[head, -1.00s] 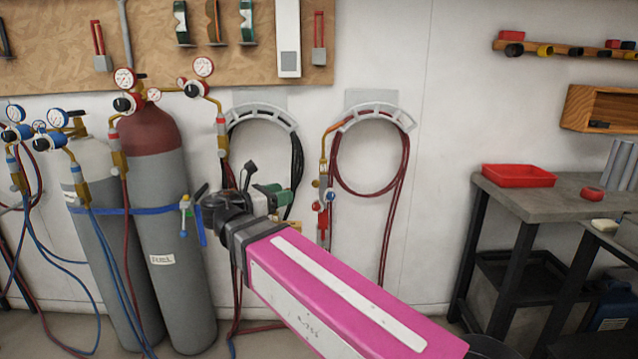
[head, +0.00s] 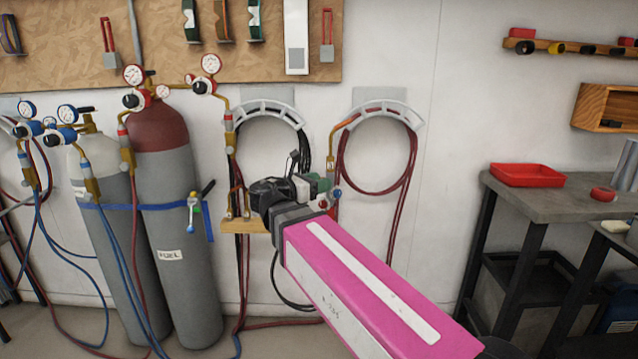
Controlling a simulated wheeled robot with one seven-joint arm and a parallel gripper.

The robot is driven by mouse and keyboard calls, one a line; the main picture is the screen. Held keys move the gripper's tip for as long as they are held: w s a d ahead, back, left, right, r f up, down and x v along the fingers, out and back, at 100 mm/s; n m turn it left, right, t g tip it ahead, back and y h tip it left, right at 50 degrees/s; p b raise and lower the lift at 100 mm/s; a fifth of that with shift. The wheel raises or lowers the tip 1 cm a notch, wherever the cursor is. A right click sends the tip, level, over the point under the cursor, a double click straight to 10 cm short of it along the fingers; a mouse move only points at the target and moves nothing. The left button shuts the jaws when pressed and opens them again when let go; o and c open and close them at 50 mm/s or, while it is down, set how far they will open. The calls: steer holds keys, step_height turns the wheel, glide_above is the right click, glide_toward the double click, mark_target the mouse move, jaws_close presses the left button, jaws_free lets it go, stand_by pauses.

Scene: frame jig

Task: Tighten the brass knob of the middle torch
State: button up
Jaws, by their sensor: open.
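My gripper (head: 267,196) is dark and sits at the end of my pink arm, in front of the wall below the left hose hanger. It is open, but its fingertips are hard to make out. Brass torch parts (head: 230,202) stand on a small wooden ledge (head: 240,226) just left of my gripper. Another brass torch (head: 334,145) hangs at the right hanger, with a blue knob (head: 337,192) and a red knob (head: 322,204) low on it. My gripper and wrist hide the space between these. I cannot make out the middle torch or its brass knob.
Two gas cylinders (head: 178,230) with gauges and a blue strap stand at left. Hoses hang from two grey hangers (head: 386,108) and trail to the floor. A workbench (head: 560,203) with a red tray (head: 527,175) is at right. The wall between hanger and bench is clear.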

steer(key=shift+d, duration=0.1)
steer(key=shift+c, duration=0.3)
jaws_close()
steer(key=shift+m+y, duration=0.4)
steer(key=shift+m, duration=1.1)
steer(key=shift+o, duration=0.3)
jaws_free()
steer(key=v, duration=1)
steer(key=shift+s+a, duration=0.2)
steer(key=shift+a, duration=0.15)
